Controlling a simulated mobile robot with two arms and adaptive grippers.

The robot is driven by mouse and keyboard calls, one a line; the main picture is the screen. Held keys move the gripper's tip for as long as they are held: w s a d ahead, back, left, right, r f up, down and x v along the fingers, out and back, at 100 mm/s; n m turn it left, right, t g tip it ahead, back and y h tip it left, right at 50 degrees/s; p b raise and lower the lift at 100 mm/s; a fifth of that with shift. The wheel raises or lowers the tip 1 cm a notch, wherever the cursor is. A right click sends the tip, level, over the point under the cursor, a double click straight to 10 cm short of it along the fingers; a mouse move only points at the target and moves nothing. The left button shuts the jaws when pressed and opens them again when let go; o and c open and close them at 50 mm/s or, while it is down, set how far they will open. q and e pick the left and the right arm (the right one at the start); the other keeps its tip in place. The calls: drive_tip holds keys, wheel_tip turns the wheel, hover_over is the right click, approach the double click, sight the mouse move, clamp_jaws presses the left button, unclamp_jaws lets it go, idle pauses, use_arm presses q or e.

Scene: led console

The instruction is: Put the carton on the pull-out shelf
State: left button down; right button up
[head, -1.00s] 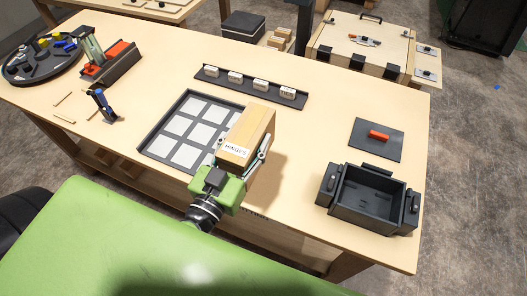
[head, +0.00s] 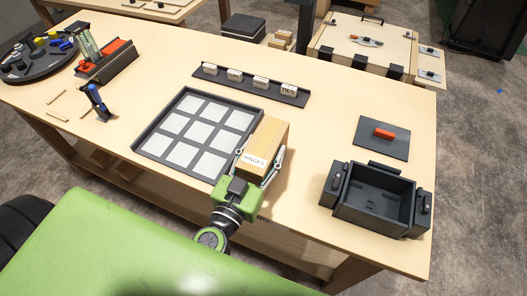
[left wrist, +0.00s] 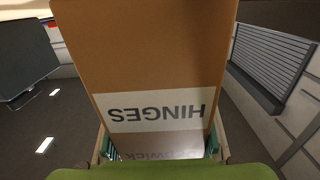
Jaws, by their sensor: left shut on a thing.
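The carton (head: 268,138) is a tan box with a white HINGES label. My left gripper (head: 259,166) is shut on it, one finger on each side, and holds it at the front of the table, right of the black tray. In the left wrist view the carton (left wrist: 145,50) fills the middle, its label upside down, with the finger pads at its lower sides. I cannot make out a pull-out shelf in either view. My right gripper is not in view.
A black tray of pale squares (head: 150,143) lies left of the carton. Behind is a rack (head: 248,84) with several small labelled blocks. On the right are an open black bin (head: 374,213) and a dark plate with a red handle (head: 398,147). Bare tabletop lies between carton and bin.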

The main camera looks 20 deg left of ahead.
use_arm(q)
drive_tip(key=shift+r, duration=0.2)
drive_tip(key=c, duration=1)
unclamp_jaws()
drive_tip(key=shift+f, duration=0.25)
drive_tip(key=shift+o, duration=0.2)
drive_tip(key=shift+s+r, duration=0.1)
drive_tip(key=shift+s, duration=0.05)
